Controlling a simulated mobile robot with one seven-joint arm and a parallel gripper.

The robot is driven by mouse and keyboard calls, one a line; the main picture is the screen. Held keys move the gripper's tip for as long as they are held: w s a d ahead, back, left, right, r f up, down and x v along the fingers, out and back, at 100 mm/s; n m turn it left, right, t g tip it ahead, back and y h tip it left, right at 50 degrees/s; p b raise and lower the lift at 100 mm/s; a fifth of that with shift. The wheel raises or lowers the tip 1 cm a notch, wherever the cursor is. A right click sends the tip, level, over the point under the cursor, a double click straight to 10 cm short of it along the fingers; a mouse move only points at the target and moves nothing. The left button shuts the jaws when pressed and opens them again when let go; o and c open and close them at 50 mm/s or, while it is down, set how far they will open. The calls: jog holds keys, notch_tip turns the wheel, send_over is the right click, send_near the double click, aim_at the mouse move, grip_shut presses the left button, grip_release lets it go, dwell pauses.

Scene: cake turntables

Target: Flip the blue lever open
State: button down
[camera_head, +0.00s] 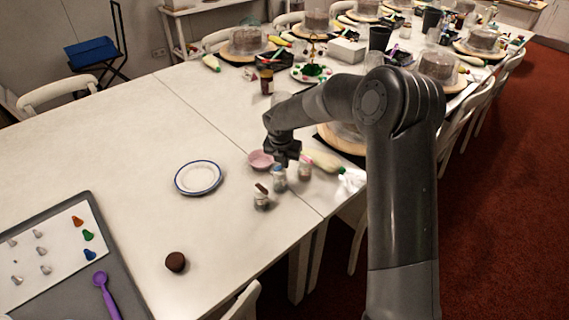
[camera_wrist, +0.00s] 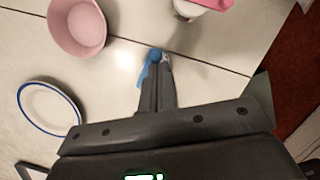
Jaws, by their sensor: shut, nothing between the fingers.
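The blue lever (camera_wrist: 146,71) shows in the wrist view at the tips of my gripper's fingers, partly hidden behind them. In the head view, a small jar with a blue part (camera_head: 279,180) stands on the white table just below my gripper (camera_head: 285,160). My gripper is shut and empty, with its fingers (camera_wrist: 160,68) pointing down at the lever and very close to it. I cannot tell whether they touch. The jar body is mostly hidden by the fingers in the wrist view, and the lever's angle is unclear.
A pink bowl (camera_head: 259,160) and a blue-rimmed white plate (camera_head: 198,191) lie close by. A jar with a dark top (camera_head: 262,198) and another small jar (camera_head: 305,170) flank the blue one. A brown round piece (camera_head: 176,262) lies in front; the table left of the plate is clear.

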jog(key=n, duration=0.1)
jog(key=w+n, duration=0.1)
jog(key=shift+a+n+y, duration=0.1)
jog(key=shift+n+y, duration=0.3)
jog(key=shift+w+a, duration=0.4)
jog(key=shift+w, duration=0.05)
jog(key=shift+w+a, duration=0.2)
jog(key=shift+a, duration=0.1)
jog(key=shift+s, duration=0.15)
jog(key=shift+s+a, duration=0.35)
jog(key=shift+s, duration=0.25)
